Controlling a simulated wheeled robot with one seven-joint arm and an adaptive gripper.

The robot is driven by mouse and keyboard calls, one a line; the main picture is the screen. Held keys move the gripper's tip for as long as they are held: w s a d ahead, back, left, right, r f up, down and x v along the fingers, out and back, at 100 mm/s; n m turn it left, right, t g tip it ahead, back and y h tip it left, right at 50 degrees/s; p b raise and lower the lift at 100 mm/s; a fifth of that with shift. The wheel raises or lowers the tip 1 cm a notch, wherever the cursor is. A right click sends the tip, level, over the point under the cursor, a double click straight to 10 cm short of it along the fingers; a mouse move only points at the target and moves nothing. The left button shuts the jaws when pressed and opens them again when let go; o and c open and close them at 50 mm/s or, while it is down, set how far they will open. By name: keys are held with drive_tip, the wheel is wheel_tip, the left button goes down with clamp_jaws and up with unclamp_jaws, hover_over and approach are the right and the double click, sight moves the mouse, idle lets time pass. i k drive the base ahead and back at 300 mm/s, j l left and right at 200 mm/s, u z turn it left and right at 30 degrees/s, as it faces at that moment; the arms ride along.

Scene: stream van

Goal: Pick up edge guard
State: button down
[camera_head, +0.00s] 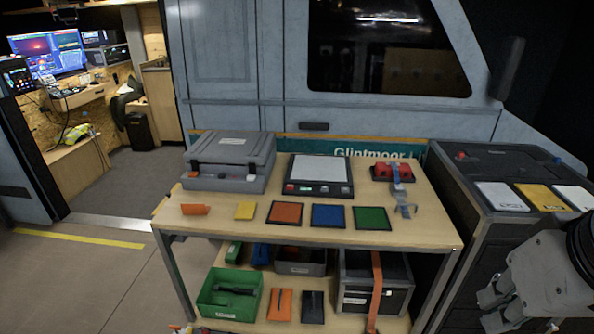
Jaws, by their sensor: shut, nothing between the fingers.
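A small orange angled piece (195,209), which looks like the edge guard, lies at the front left of the wooden table top (300,239). It stands apart from the things around it. My gripper (489,308) is at the lower right, partly cut off by the picture edge. It is shut and empty, beside the right end of the table and far from the orange piece.
Orange, blue and green mats, a scale (319,175) and a strap (402,196) share the table. A dark cabinet (480,235) stands at right.

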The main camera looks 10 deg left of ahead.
sight(187, 209)
drive_tip(key=i+j+z, duration=0.1)
drive_tip(key=j, duration=0.25)
drive_tip(key=i+j, duration=0.25)
drive_tip(key=i+j+z, duration=0.15)
drive_tip(key=j, duration=0.35)
drive_tip(key=i+j, duration=0.1)
drive_tip(key=j, duration=0.25)
drive_tip(key=i+j+z, duration=0.15)
drive_tip(key=j, duration=0.25)
drive_tip(key=i+j, duration=0.15)
drive_tip(key=j, duration=0.25)
drive_tip(key=z, duration=0.05)
